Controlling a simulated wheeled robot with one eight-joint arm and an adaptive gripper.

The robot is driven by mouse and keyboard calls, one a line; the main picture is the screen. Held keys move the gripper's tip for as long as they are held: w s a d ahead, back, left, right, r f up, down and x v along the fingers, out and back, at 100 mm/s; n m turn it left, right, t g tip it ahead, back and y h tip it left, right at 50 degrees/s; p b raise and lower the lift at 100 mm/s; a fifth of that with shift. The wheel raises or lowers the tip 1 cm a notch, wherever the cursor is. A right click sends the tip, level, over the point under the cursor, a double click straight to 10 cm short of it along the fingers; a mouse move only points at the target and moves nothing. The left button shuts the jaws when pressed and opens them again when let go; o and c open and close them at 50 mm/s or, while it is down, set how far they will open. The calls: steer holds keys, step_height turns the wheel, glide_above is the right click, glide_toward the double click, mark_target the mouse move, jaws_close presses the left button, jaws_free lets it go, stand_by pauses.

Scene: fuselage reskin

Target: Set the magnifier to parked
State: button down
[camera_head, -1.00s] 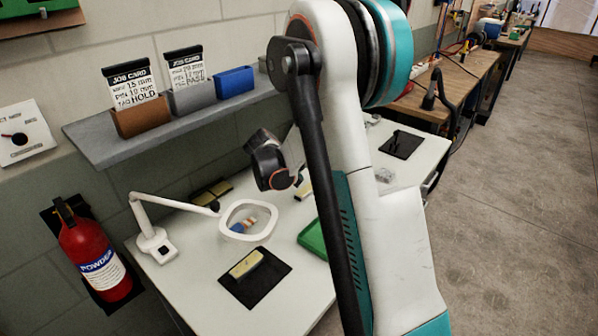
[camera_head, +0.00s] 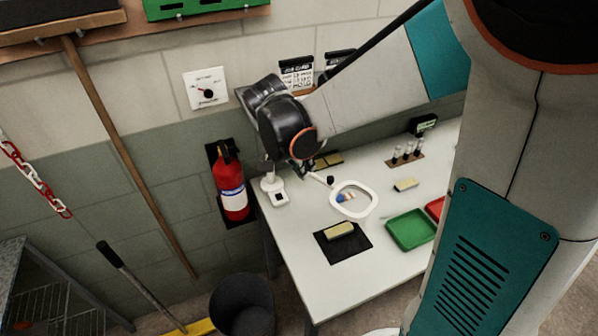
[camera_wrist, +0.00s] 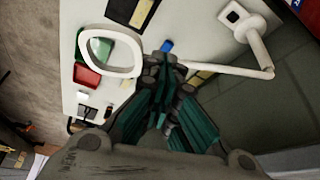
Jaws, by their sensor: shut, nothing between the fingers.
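The magnifier is a white ring head (camera_head: 373,201) on a jointed arm, with a white base (camera_head: 274,190) at the table's left end. In the head view the ring stands over the table right of my gripper (camera_head: 306,172), with a small blue and orange item behind it. In the wrist view the ring (camera_wrist: 114,72) is left of my gripper (camera_wrist: 165,62), and the magnifier's arm (camera_wrist: 228,70) runs right to its base (camera_wrist: 236,16). My gripper is shut and empty, close to the magnifier's arm. I cannot tell whether they touch.
A black mat (camera_head: 343,254) with a yellowish block lies in front of the ring. A green tray (camera_head: 410,230) and a test-tube rack (camera_head: 405,158) are to the right. A red extinguisher (camera_head: 231,187) hangs left of the table, and a dark bin (camera_head: 241,306) stands below.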

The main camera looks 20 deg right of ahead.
steer(key=d+b+x, duration=0.1)
steer(key=b+x, duration=0.1)
steer(key=x, duration=0.7)
steer(key=shift+d+b, duration=0.35)
steer(key=shift+d, duration=0.05)
steer(key=shift+w, duration=0.1)
steer(key=w+d+n, duration=0.2)
steer(key=w+d, duration=0.1)
steer(key=d, duration=0.3)
steer(key=w+d+n+t+y+b, duration=0.1)
steer(key=w+d+n, duration=0.1)
steer(key=d, duration=0.4)
steer(key=shift+w+b, duration=0.3)
steer(key=shift+w, duration=0.6)
steer(key=shift+a, duration=0.1)
